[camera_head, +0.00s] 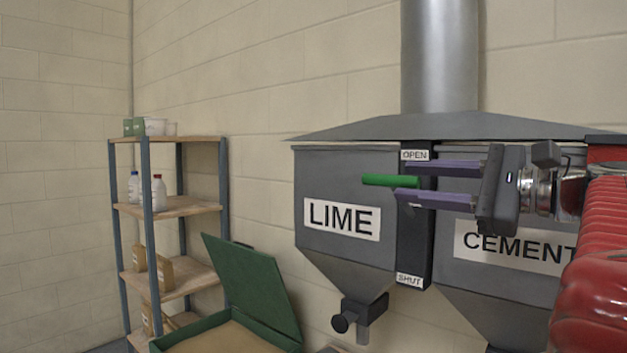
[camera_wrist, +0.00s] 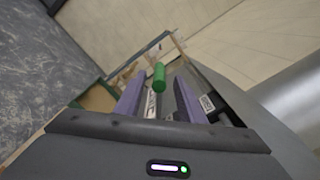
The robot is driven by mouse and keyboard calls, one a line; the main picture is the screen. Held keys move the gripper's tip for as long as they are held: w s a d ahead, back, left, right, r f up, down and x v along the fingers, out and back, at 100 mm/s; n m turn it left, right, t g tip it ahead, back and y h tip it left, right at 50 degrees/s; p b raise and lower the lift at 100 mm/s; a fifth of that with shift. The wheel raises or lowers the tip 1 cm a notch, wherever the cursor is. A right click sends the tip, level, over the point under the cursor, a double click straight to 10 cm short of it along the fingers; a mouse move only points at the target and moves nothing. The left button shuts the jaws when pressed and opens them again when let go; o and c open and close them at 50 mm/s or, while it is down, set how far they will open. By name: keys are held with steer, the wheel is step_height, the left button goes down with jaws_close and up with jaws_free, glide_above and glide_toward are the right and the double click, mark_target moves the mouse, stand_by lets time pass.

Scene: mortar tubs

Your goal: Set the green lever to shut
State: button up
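The green lever (camera_head: 392,180) sticks out to the left from the dark strip between the two hoppers. It stands just below the OPEN label (camera_head: 414,155) and well above the SHUT label (camera_head: 409,280). My gripper (camera_head: 408,182) comes from the right with its two purple fingers apart, one above and one below the lever's level. In the wrist view the lever (camera_wrist: 159,77) shows between and beyond the fingertips (camera_wrist: 158,88). I cannot tell whether either finger touches it.
The LIME hopper (camera_head: 322,175) and CEMENT hopper (camera_head: 480,272) hang against the block wall. A spout (camera_head: 360,316) juts below the LIME hopper. A green open-lidded box (camera_head: 255,285) stands lower left, with a shelf unit (camera_head: 170,207) behind it. The space left of the lever is free.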

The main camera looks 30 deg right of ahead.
mark_target(394, 180)
steer(key=shift+x, duration=2.7)
steer(key=shift+c, duration=0.5)
jaws_close()
steer(key=shift+d, duration=0.1)
